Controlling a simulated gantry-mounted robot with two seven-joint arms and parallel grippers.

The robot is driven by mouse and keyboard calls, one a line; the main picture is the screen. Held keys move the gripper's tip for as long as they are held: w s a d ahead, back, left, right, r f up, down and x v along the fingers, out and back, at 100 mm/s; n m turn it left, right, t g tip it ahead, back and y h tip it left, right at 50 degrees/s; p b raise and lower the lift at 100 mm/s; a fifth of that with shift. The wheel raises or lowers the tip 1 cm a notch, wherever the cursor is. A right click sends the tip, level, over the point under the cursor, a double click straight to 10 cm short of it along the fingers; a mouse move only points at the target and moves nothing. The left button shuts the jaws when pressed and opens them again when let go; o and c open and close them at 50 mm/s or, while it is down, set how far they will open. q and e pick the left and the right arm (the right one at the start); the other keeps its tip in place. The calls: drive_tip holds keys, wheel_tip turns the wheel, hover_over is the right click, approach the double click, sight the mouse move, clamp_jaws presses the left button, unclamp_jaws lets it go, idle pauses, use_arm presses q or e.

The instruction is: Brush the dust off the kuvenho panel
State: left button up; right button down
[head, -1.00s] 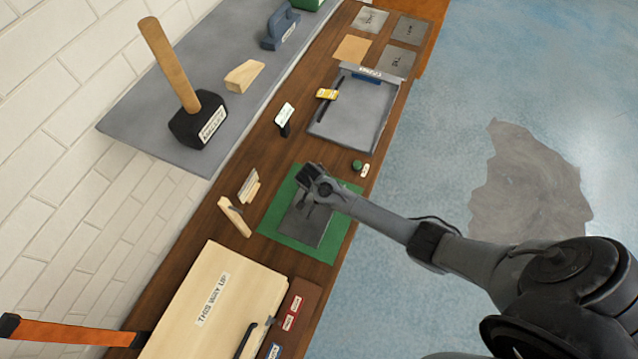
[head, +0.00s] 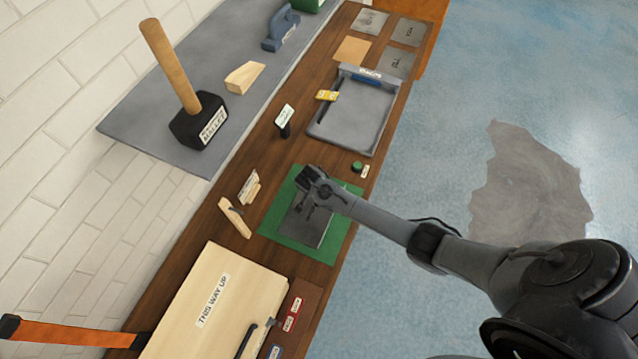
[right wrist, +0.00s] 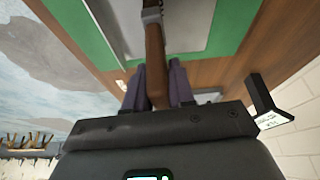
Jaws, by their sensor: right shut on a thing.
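A dark grey panel (head: 302,228) lies on a green mat (head: 277,230) on the wooden bench. No label on it is readable, so I cannot tell its name. My right gripper (head: 314,190) is over the panel and hides part of it. In the right wrist view the right gripper (right wrist: 158,85) is shut on the brown wooden handle (right wrist: 155,55) of what looks like a brush. A metal band (right wrist: 151,14) shows at its far end; any bristles are out of frame. The panel (right wrist: 190,25) appears beyond the handle. My left gripper is not in view.
A box marked "THIS WAY UP" (head: 215,300) stands in front. Small wooden pieces (head: 235,217) lie left of the mat, a small green-topped item (head: 357,167) right of it. A grey tray (head: 350,125) and several plates (head: 397,62) lie beyond. A grey shelf (head: 150,120) holds a mallet (head: 200,120).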

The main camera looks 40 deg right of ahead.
drive_tip(key=r, duration=0.1)
drive_tip(key=r+p, duration=0.2)
drive_tip(key=r, duration=0.1)
drive_tip(key=shift+w+d, duration=0.2)
drive_tip(key=shift+d, duration=0.05)
drive_tip(key=shift+a+r+p, duration=0.1)
drive_tip(key=shift+r+p, duration=0.55)
drive_tip(key=shift+p, duration=0.2)
wheel_tip(320, 180, up, 3)
drive_tip(key=p, duration=0.3)
drive_tip(key=shift+f, duration=0.15)
drive_tip(key=shift+s, duration=0.15)
